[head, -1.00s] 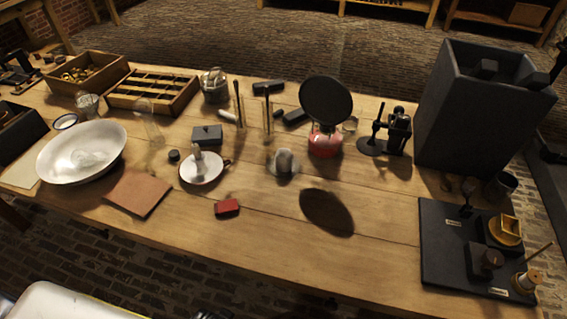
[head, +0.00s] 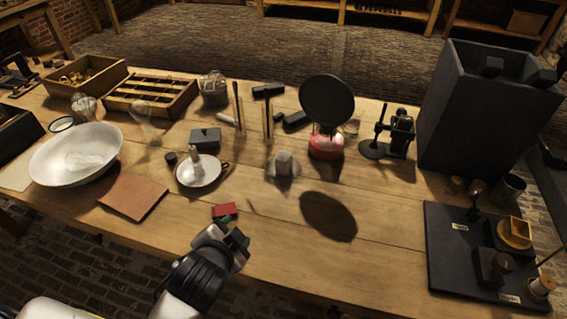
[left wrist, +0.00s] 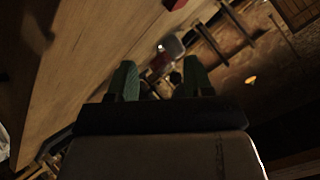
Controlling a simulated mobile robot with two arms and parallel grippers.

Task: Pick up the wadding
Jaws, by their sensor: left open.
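A pale, whitish lump that looks like the wadding (head: 88,160) lies in the wide white basin (head: 48,172) at the left of the table; I cannot be sure of its material. My left gripper (head: 240,238) is over the table's front edge, just in front of a small red block (head: 224,210), well to the right of the basin. In the left wrist view its two green fingers (left wrist: 160,78) stand apart with nothing between them. My right gripper is not in view.
A brown pad (head: 133,196) lies beside the basin. A white candle dish (head: 200,178), a grey lump on a small dish (head: 284,166) and a red burner (head: 326,145) stand mid-table. A black board (head: 455,265) is at right. The front middle is mostly clear.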

